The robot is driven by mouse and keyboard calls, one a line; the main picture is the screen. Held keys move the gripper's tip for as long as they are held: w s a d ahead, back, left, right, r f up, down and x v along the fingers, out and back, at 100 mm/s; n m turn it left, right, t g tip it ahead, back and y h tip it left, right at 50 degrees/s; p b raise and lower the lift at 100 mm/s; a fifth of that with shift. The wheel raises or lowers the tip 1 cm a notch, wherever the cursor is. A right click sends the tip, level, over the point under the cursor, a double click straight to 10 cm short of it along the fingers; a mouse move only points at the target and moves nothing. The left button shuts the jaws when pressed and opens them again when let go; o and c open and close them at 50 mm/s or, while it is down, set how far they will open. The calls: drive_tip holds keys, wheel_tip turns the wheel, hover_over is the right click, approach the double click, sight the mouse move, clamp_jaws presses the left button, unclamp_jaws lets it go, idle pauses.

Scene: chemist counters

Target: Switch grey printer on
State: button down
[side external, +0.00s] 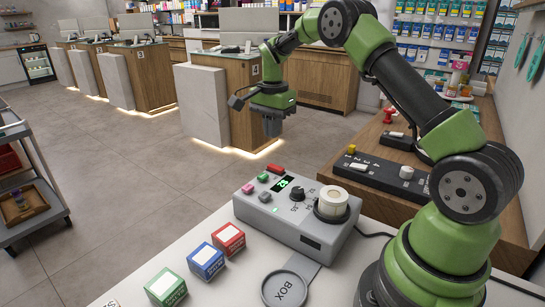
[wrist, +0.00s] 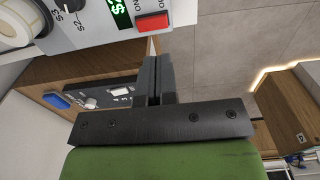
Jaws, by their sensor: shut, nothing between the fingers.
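The grey printer (side external: 325,240) stands on the white counter, with a white roll (side external: 333,200) on its right side. On its top are a dark knob (side external: 297,193), a display with lit green characters (side external: 284,183), and red (side external: 274,168), green (side external: 262,177), pink (side external: 248,188) and dark (side external: 265,197) buttons. My gripper (side external: 272,127) is shut and empty, in the air above and beyond the printer's far edge. In the wrist view, the shut fingers (wrist: 158,78) point towards the printer (wrist: 95,38), just apart in the picture from its red button (wrist: 152,21), which has partly cropped lettering beside it.
Green (side external: 166,286), blue (side external: 205,260) and red (side external: 229,239) boxes stand left of the printer. A round pad marked BOX (side external: 284,288) lies in front. A black switch panel (side external: 375,175) sits on the wooden counter behind. A trolley (side external: 35,195) stands far left.

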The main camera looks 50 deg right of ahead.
sight(277, 167)
wheel_tip(277, 167, down, 8)
drive_tip(key=shift+r, duration=0.1)
idle(0.4)
drive_tip(key=shift+f, duration=0.3)
drive_tip(key=shift+s+r, duration=0.25)
drive_tip(key=shift+s, duration=0.5)
drive_tip(key=shift+r, duration=0.2)
wheel_tip(277, 167, up, 14)
drive_tip(key=shift+f, duration=0.15)
idle(0.4)
